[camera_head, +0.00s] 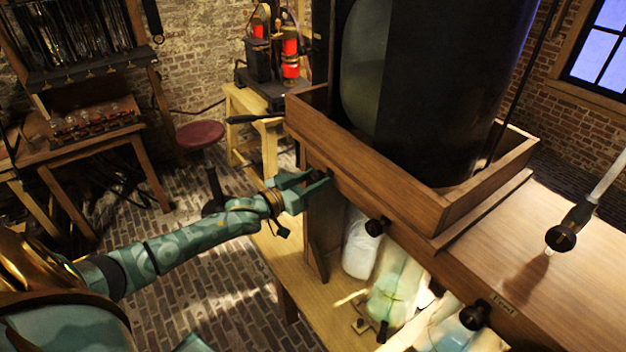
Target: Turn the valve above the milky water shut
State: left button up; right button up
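A whitish, milky jar (360,246) stands on the low shelf under the wooden beam, left of a pale green jar (392,292) and a pale blue jar (452,334). A black valve knob (376,227) sticks out of the beam just right of the milky jar's top, and another black knob (475,315) is above the blue jar. My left gripper (318,180) is at the beam's left end, its two green fingers apart. A small dark part shows at its fingertips; I cannot tell whether it is a valve. My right gripper is out of view.
A large dark cylinder (445,90) stands in a wooden tray (370,180) above the beam. A bulb on a black holder (562,237) hangs over the wooden top at right. A red stool (200,134) and side tables are behind. Brick floor is open at lower left.

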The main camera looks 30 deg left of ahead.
pick_arm(q)
jog(key=c, duration=0.6)
jog(key=shift+o, duration=0.2)
jog(key=shift+m, duration=0.3)
jog(key=m, duration=0.3)
jog(key=shift+m, duration=0.3)
jog(key=m+b, duration=0.1)
jog(key=m, duration=0.3)
jog(key=shift+f, duration=0.1)
jog(key=m+h+b, duration=0.1)
jog(key=m+b, duration=0.1)
jog(key=m, duration=0.3)
jog(key=shift+m, duration=0.3)
jog(key=shift+m+b, duration=1.2)
jog(key=shift+m, duration=1.3)
jog(key=shift+h, duration=0.4)
